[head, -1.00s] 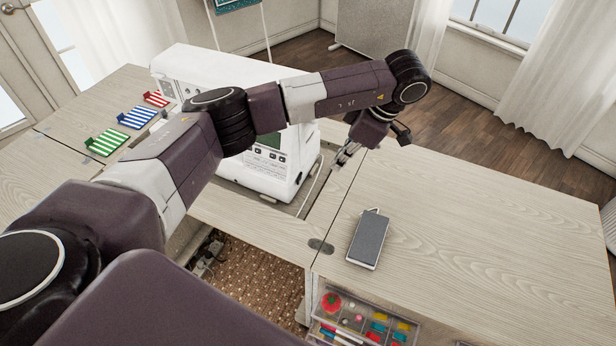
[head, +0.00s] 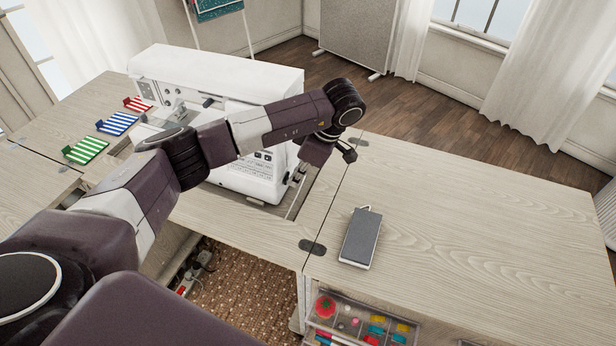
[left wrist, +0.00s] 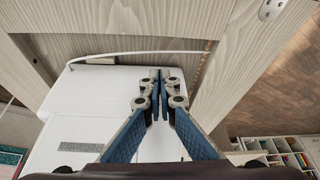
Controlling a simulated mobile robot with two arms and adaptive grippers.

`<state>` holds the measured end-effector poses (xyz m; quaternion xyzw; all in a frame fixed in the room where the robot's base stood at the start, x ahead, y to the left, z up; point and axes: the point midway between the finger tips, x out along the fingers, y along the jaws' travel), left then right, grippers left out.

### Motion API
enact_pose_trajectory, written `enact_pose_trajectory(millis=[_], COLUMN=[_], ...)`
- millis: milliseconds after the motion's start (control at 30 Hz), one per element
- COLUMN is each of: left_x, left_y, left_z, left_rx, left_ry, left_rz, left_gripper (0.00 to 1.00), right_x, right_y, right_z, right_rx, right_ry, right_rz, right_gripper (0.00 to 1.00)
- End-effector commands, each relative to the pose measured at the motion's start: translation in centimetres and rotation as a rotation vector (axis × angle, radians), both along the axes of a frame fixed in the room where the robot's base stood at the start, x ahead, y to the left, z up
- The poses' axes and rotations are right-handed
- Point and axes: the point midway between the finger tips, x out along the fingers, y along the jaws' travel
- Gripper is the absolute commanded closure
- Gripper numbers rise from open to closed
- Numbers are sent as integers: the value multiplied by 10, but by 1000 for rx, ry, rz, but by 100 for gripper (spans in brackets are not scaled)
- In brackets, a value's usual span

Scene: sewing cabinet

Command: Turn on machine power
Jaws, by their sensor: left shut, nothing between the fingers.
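The white sewing machine (head: 220,75) stands in the cabinet's recess, partly hidden behind my left arm. Its front has a small screen and buttons low on the right. My left gripper (head: 298,177) is close beside the machine's right end, pointing down. In the left wrist view the shut, empty blue fingers (left wrist: 160,78) appear over the machine's white body (left wrist: 100,95). Whether they touch it I cannot tell. A white cable (left wrist: 140,53) runs past the machine's end there. I cannot make out a power switch. My right gripper is not in view.
A grey foot pedal-like box (head: 361,238) lies on the right tabletop (head: 470,220), which is otherwise clear. Red, blue and green striped trays (head: 118,124) stand on the left. A drawer of sewing supplies (head: 365,322) is below the front edge.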

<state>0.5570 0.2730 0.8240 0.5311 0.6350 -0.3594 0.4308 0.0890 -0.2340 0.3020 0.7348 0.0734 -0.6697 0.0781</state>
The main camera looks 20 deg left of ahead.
Motion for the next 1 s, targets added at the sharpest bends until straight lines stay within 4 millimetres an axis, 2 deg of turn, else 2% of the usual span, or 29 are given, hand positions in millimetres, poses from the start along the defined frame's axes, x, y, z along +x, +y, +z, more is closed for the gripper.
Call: enact_pose_trajectory(millis=[400,567,1000], left_x=[-1,-3,2], left_y=[4,13,12], left_z=[0,-1,-1], left_rx=[0,4,4], left_ry=[0,-3,-2], left_rz=[-2,-84,-88], left_gripper=[100,100,100], right_x=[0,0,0], right_y=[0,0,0], right_z=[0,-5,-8], right_rx=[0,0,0], right_ry=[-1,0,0], right_rz=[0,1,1], right_gripper=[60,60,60])
